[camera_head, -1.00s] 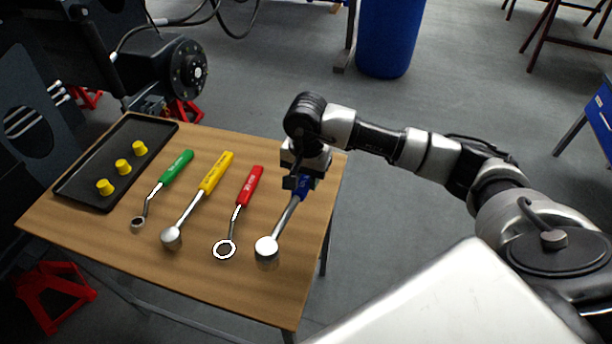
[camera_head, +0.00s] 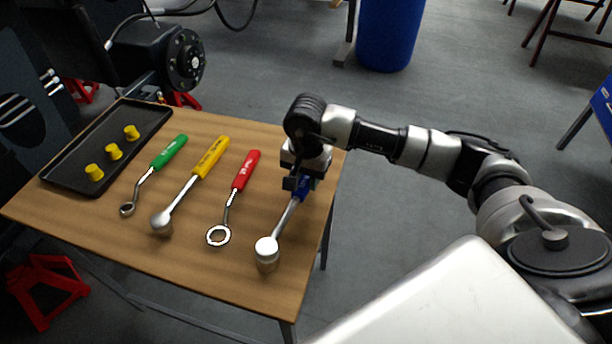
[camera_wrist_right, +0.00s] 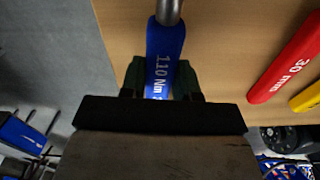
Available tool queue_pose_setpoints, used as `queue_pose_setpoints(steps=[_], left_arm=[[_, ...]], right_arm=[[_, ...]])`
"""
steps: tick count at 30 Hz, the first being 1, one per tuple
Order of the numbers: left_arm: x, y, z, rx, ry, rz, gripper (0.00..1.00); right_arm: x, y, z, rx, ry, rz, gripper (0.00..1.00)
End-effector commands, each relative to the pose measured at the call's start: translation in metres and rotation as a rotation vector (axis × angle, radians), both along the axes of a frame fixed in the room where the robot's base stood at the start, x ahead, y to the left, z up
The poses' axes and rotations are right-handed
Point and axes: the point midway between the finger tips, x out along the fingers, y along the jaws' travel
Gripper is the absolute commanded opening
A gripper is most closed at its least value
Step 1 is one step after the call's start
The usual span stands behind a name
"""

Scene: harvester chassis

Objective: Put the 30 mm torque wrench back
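My right gripper (camera_head: 303,183) is shut on the blue handle of a torque wrench (camera_head: 288,218). In the right wrist view the fingers (camera_wrist_right: 161,82) press on both sides of the blue handle (camera_wrist_right: 165,55), which reads "110 Nm". The wrench's round metal head points toward the table's front edge; whether it touches the top I cannot tell. A red ring wrench (camera_head: 238,190) lies to its left on the table; its red handle (camera_wrist_right: 287,62) reads "30 mm" in the right wrist view. A yellow-handled wrench (camera_head: 190,185) and a green-handled wrench (camera_head: 154,172) lie farther left. My left gripper is not in view.
The wooden table (camera_head: 190,270) is bare along its front. A black tray (camera_head: 70,168) with several yellow caps (camera_head: 113,152) stands at its left end. Dark machinery (camera_head: 150,58) stands behind the tray. A blue bin (camera_head: 388,35) stands on the floor beyond.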

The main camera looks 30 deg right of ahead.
Motion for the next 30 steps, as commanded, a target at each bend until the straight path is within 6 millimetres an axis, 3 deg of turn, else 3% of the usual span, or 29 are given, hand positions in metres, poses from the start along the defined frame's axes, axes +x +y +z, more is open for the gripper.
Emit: queue_pose_setpoints(steps=[1, 6, 16, 30], left_arm=[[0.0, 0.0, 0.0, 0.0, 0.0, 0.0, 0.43], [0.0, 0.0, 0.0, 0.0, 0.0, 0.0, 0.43], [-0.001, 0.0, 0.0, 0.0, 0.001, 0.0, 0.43], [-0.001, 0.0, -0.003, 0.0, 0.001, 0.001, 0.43]], right_arm=[[0.001, 0.0, 0.001, 0.0, -0.002, 0.0, 0.38], [0.0, 0.0, 0.001, 0.001, -0.001, 0.0, 0.6], [0.0, 0.0, 0.005, 0.001, -0.001, 0.001, 0.6], [0.002, -0.001, 0.09, 0.0, -0.005, 0.0, 0.6]])
